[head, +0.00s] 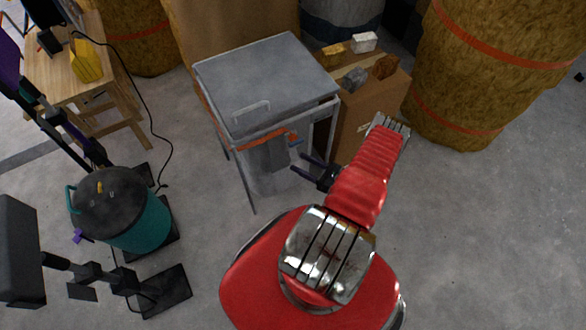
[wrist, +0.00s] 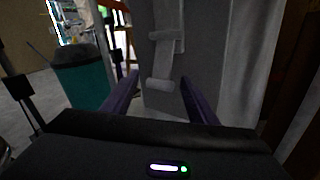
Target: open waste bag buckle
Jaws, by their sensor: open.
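A metal stand with a grey lid (head: 265,80) stands at the middle of the head view, and a pale grey bag (head: 268,182) hangs under it. An orange strip (head: 250,146) runs along the front rim, with a small blue piece (head: 296,141) at its right. In the wrist view a grey strap (wrist: 167,20) runs down a dark grey panel, with a buckle-like crosspiece (wrist: 165,43) and a rounded lower end (wrist: 160,85). My gripper (head: 298,163) is open beside the bag's right side. In the wrist view its purple fingers (wrist: 159,80) flank the strap's lower end; contact cannot be told.
A cardboard box (head: 368,115) with several small blocks on top stands right behind the stand. A teal bin (head: 140,222) with a dark lid is at the left, near a wooden table (head: 70,85).

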